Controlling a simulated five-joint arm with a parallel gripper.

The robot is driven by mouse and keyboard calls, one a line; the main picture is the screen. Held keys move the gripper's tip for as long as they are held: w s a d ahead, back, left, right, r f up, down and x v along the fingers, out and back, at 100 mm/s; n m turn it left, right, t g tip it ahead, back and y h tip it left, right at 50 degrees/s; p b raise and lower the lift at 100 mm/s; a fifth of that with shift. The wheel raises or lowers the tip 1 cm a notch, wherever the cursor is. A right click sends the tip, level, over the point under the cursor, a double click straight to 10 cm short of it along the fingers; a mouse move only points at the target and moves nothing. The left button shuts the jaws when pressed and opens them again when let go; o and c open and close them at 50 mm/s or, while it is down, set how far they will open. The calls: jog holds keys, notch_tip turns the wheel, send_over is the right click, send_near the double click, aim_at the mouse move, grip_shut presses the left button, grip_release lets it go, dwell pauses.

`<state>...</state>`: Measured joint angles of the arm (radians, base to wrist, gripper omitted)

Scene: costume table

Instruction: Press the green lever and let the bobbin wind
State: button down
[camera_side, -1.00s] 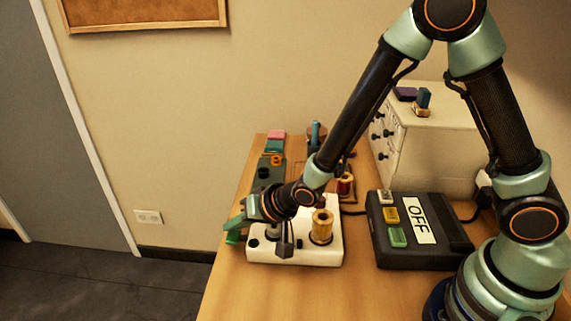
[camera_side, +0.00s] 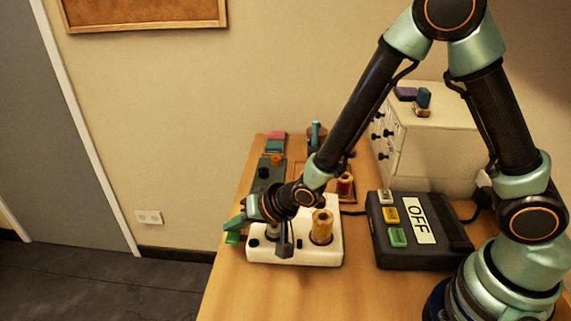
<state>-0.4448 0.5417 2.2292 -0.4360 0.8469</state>
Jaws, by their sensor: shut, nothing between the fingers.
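The white winder base (camera_side: 318,256) stands on the table, with a golden bobbin or spool (camera_side: 322,227) upright on its right side. A dark upright part (camera_side: 285,240) stands at its middle front. My gripper (camera_side: 236,228) is shut at the left end of the base, pointing left. A green piece (camera_side: 233,238) shows right under the fingertips; it looks like the green lever, but I cannot tell whether the fingers touch it. My wrist hides part of the base's back left.
A black control box (camera_side: 450,247) with an "OFF" label and white, yellow and green buttons stands at right. Behind are a cream drawer cabinet (camera_side: 440,150), a red spool (camera_side: 345,185) and a dark green tray (camera_side: 268,173). The table front is clear.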

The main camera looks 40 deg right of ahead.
aim_at(237, 238)
jog(key=shift+d+f, duration=0.1)
jog(key=shift+f, duration=0.3)
jog(key=shift+f, duration=0.95)
dwell(1.2)
jog(key=shift+r, duration=1.4)
jog(key=shift+r, duration=2.5)
